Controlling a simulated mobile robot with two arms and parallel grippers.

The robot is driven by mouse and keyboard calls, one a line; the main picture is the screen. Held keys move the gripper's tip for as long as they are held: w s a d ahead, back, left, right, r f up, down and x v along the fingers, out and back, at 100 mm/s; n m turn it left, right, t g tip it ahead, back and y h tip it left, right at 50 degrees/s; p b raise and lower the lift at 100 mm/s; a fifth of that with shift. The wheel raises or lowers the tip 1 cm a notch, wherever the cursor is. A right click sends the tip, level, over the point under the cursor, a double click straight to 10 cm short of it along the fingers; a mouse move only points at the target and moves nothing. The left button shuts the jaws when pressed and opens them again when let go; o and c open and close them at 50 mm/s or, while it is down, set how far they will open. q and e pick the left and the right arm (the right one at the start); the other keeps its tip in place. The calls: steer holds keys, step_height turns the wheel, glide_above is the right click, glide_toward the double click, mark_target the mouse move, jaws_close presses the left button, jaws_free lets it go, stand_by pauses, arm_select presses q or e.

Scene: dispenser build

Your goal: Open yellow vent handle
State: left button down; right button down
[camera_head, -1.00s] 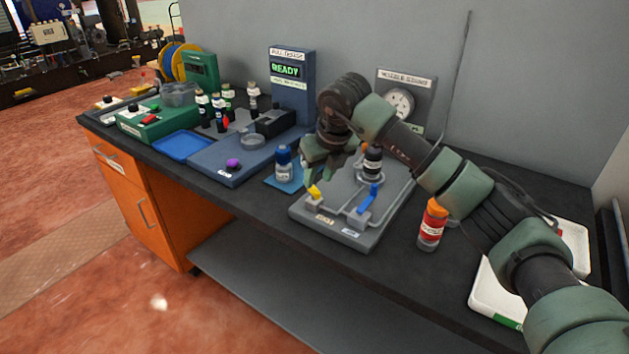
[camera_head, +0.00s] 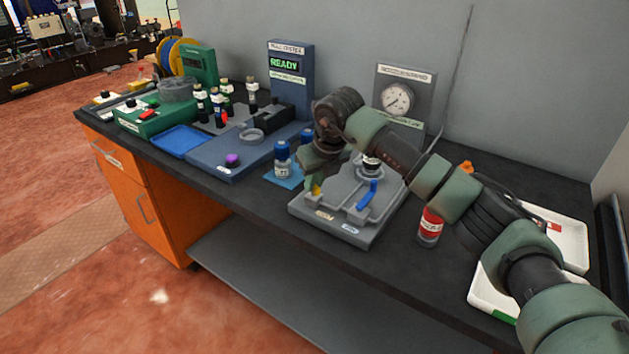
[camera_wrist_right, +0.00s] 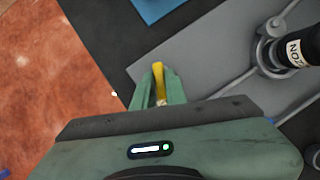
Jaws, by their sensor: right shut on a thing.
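The yellow vent handle (camera_head: 316,186) sits at the left front of the grey valve plate (camera_head: 340,228). My right gripper (camera_head: 318,178) reaches down over it and hides much of it. In the right wrist view, my right gripper (camera_wrist_right: 159,92) is shut on the yellow handle (camera_wrist_right: 158,76), which stands between the two green fingers with its tip showing beyond them. A blue handle (camera_head: 368,193) stands to the right on the same plate. My left gripper is not in view.
A dark bottle (camera_head: 371,163) stands in a ring on the plate, partly hidden by my arm. A red bottle (camera_head: 430,226) stands right of the plate. Blue-capped bottles (camera_head: 282,160) are on the left. A gauge (camera_head: 397,98) stands behind. A white tray (camera_head: 490,290) lies at the right.

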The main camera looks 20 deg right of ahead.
steer(key=shift+d+n+y, duration=0.15)
steer(key=shift+n+y, duration=0.25)
steer(key=shift+n, duration=0.6)
steer(key=shift+w+r+n+g+y+b, duration=0.1)
steer(key=shift+n+g+y+b, duration=0.3)
steer(key=shift+n, duration=1.2)
steer(key=c, duration=1.4)
jaws_free()
steer(key=shift+c, duration=0.2)
steer(key=v, duration=0.7)
steer(key=shift+s+d+r+b, duration=0.15)
steer(key=shift+s+r+b, duration=0.1)
steer(key=shift+r+b, duration=0.1)
steer(key=shift+f, duration=0.1)
